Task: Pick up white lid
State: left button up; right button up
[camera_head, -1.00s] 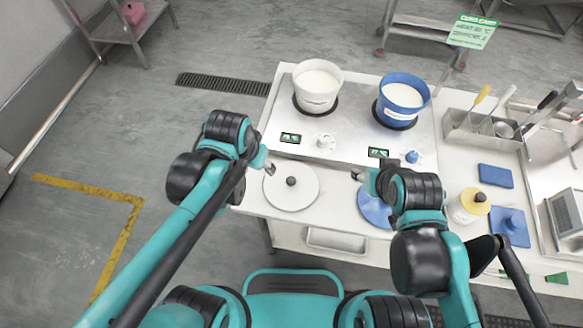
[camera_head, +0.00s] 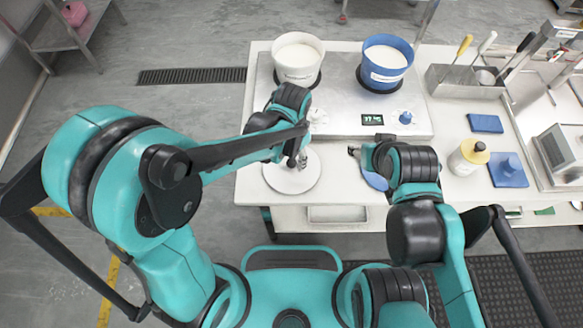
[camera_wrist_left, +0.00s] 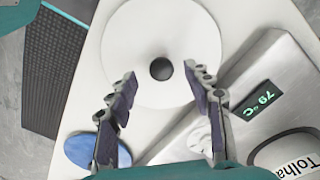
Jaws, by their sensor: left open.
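The white lid (camera_head: 280,180) is a flat round disc lying on the white table, in front of the hot plate. In the left wrist view the lid (camera_wrist_left: 150,28) shows its dark round knob (camera_wrist_left: 161,69) in the middle. My left gripper (camera_head: 297,160) is over the lid in the head view. In the left wrist view the left gripper (camera_wrist_left: 160,78) is open, its two fingers apart with the knob between and just beyond their tips. My right gripper (camera_head: 354,151) is beside the blue lid (camera_head: 374,181); its jaws are too small to read.
A white pot (camera_head: 297,72) and a blue pot (camera_head: 385,75) stand on the hot plate (camera_head: 342,118) behind the lid. My right arm covers part of the blue lid.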

aim_at(292, 165)
pick_arm(q)
notch_tip(292, 165, down, 3)
jog(key=shift+r+b, duration=0.1)
jog(key=shift+b, duration=0.3)
grip_shut()
jog(key=shift+r, duration=0.15)
